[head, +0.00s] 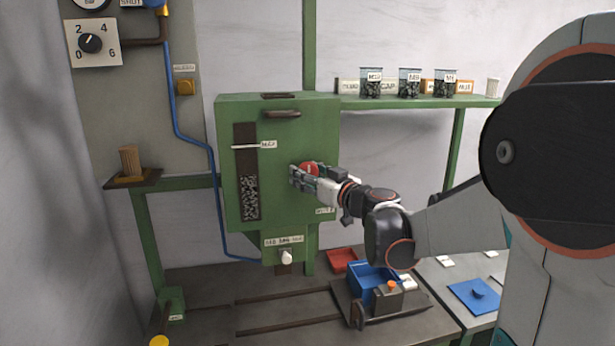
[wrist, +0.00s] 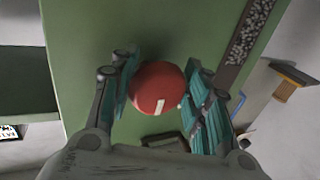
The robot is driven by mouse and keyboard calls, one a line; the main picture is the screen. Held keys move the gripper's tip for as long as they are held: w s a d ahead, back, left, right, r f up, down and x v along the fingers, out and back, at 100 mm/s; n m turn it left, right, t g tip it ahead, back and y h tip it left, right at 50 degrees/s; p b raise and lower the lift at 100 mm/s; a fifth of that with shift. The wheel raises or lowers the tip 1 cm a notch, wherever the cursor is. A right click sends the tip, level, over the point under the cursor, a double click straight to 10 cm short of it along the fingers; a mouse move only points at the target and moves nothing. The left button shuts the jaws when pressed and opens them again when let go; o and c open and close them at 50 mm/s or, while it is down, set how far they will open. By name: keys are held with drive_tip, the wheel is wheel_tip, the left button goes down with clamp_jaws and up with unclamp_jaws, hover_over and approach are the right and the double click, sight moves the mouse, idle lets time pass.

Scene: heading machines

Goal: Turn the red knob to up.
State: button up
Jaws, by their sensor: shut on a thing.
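The red knob (head: 309,168) is on the front of a green box (head: 290,205), right of its middle. In the wrist view the red knob (wrist: 157,88) is round, with a short white mark (wrist: 158,105) near its rim. My gripper (head: 305,178) is at the front of the box, with its fingers around the knob. In the wrist view my gripper (wrist: 160,85) has one finger on each side of the knob, shut on it. In the head view the fingers and wrist hide part of the knob, and its mark cannot be read there.
A dark slot with a level gauge (head: 249,195) is left of the knob. A handle (head: 281,114) is above it. A white knob (head: 287,257) sits below the box. A shelf (head: 420,101) with jars is at right.

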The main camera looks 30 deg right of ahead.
drive_tip(key=o, duration=1.1)
